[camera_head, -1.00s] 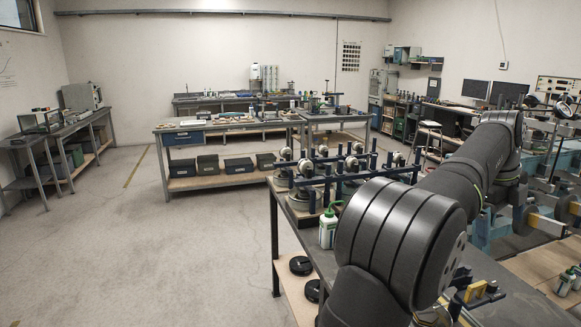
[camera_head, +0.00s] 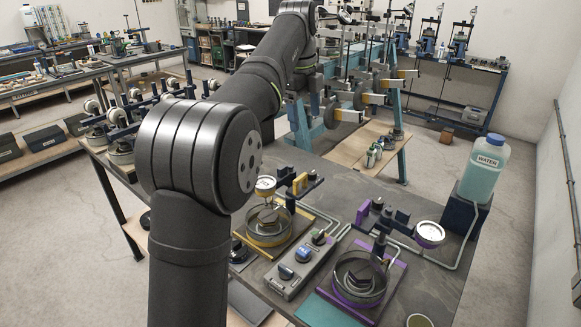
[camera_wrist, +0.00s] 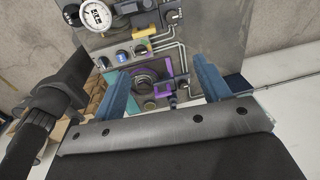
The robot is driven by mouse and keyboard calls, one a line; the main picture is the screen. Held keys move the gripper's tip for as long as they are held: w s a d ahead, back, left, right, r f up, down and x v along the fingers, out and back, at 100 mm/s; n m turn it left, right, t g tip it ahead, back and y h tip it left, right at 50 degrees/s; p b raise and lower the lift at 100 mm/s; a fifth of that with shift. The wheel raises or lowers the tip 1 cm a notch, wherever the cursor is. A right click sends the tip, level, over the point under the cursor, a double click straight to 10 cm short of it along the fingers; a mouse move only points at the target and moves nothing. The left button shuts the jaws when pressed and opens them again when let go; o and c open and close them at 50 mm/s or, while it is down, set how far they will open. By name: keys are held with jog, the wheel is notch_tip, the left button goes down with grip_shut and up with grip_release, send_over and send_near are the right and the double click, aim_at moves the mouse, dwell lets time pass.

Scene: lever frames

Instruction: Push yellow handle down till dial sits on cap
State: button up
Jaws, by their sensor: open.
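On the bench in the head view, the yellow lever frame has a yellow handle (camera_head: 299,185) on a dark bar. Its white-faced dial (camera_head: 265,186) stands raised above a yellow-rimmed ring (camera_head: 268,231) with dark parts inside. I cannot tell which part is the cap. A white dial (camera_wrist: 96,16) shows large at the wrist view's top left, with yellow parts (camera_wrist: 143,33) beside it. My gripper (camera_wrist: 160,66) is open, its two blue fingers apart with nothing held between them. In the head view my arm reaches away over the bench and my gripper cannot be made out.
A purple lever frame (camera_head: 360,283) with its own dial (camera_head: 430,234) stands to the right. A grey control box (camera_head: 301,265) with knobs lies between the frames. A water bottle (camera_head: 486,165) stands at the right. Pipes run across the bench.

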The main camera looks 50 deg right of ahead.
aim_at(301, 177)
jog(key=shift+y, duration=0.6)
jog(key=f, duration=0.5)
jog(key=a+f, duration=0.1)
jog(key=f, duration=0.9)
jog(key=shift+s+a+f, duration=0.25)
jog(key=shift+s+f, duration=0.05)
jog(key=c, duration=1.4)
jog(key=shift+f, duration=2.35)
jog(key=o, duration=1.4)
jog(key=shift+f, duration=0.1)
